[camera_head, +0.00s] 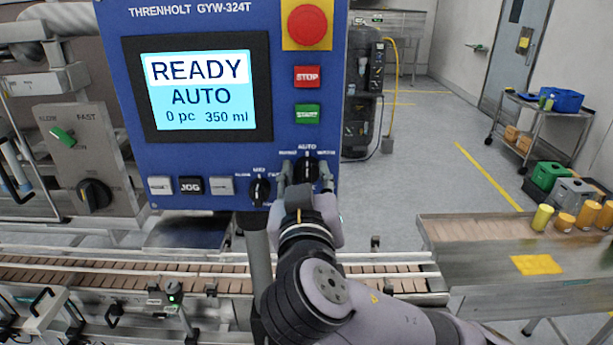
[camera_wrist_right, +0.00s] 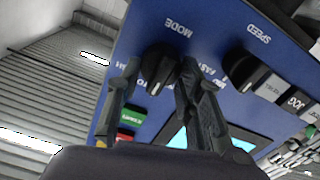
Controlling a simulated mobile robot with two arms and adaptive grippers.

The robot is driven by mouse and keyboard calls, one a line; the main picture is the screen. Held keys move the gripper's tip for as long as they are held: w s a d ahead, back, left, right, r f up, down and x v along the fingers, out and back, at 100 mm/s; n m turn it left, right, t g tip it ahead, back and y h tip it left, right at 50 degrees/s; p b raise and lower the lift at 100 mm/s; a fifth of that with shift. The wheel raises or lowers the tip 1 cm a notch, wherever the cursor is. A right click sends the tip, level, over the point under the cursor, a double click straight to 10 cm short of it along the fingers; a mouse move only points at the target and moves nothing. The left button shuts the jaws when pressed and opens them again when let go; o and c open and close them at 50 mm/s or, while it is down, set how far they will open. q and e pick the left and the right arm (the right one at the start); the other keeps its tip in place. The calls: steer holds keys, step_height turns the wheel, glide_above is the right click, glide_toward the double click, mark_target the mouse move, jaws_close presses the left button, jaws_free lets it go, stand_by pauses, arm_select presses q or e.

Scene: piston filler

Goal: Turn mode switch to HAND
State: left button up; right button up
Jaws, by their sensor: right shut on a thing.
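The mode switch (camera_head: 307,167) is a black rotary knob at the lower right of the blue control panel (camera_head: 215,25). AUTO is printed above it; the smaller labels beside it are too small to read. The panel's screen (camera_head: 205,92) reads READY, AUTO, 0 pc and 350 ml. My right gripper (camera_head: 305,173) is at the knob from below, its fingers on either side, shut on it. The right wrist view shows the knob (camera_wrist_right: 160,62) between the fingers under the word MODE. The fingers hide part of the knob and its labels. My left gripper is not in view.
Left of the mode switch are a speed knob (camera_head: 259,191) and a JOG button (camera_head: 191,185). Above it are green (camera_head: 307,114) and red STOP (camera_head: 307,76) buttons and an emergency stop (camera_head: 307,25). A conveyor (camera_head: 130,275) runs below the panel.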

steer(key=shift+n, duration=0.4)
steer(key=shift+c, duration=0.4)
steer(key=shift+n, duration=1.4)
steer(key=n+p, duration=0.1)
steer(key=n, duration=0.2)
steer(key=shift+a+p, duration=0.1)
steer(key=shift+p, duration=0.3)
steer(key=shift+f+n+p, duration=0.1)
steer(key=shift+n+p, duration=0.4)
steer(key=shift+n, duration=0.6)
steer(key=o, duration=1.2)
steer(key=shift+c, duration=0.2)
